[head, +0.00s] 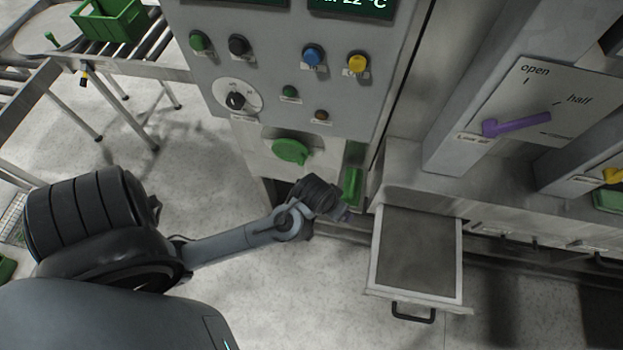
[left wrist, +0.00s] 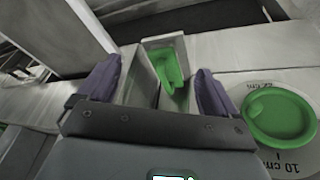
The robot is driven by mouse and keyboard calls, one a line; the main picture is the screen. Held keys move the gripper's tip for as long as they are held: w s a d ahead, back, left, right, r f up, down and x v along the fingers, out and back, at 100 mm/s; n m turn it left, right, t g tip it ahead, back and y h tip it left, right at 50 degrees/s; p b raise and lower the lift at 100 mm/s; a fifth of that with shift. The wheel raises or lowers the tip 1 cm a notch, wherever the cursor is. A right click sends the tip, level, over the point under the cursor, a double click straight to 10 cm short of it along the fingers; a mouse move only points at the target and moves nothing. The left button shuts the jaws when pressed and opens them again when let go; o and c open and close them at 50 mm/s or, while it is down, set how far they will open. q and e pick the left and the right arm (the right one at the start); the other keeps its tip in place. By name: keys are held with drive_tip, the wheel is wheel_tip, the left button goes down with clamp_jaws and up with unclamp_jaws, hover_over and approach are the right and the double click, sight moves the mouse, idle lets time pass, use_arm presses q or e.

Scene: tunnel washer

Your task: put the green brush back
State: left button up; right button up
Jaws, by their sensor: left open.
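A green piece with a raised part (left wrist: 172,72), which looks like the green brush, sits in or against a narrow grey-walled holder in the left wrist view. In the head view a green piece (head: 352,187) shows upright at the lower right of the control panel. My left gripper (left wrist: 158,84) is open and empty, its two purple-grey fingers on either side of the holder, facing the green piece. In the head view my left gripper (head: 343,212) is just below the green piece, its fingertips hard to make out. I cannot tell if they touch. My right gripper is not in view.
A round green knob (head: 291,151) is beside the holder, also in the left wrist view (left wrist: 279,113). An open drawer (head: 417,255) stands out to the right. A purple lever (head: 515,122) is farther right. A green crate (head: 107,20) rests on rollers at the upper left.

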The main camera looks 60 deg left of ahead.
use_arm(q)
drive_tip(key=s+d+r+m, duration=0.1)
drive_tip(key=s+m, duration=0.1)
drive_tip(key=s, duration=0.2)
drive_tip(key=s+d+r+m, duration=0.1)
drive_tip(key=s+r+m, duration=0.1)
drive_tip(key=s, duration=0.3)
drive_tip(key=shift+s+d+r+m+g, duration=0.25)
drive_tip(key=shift+s+d+m+g, duration=0.1)
drive_tip(key=shift+m, duration=0.45)
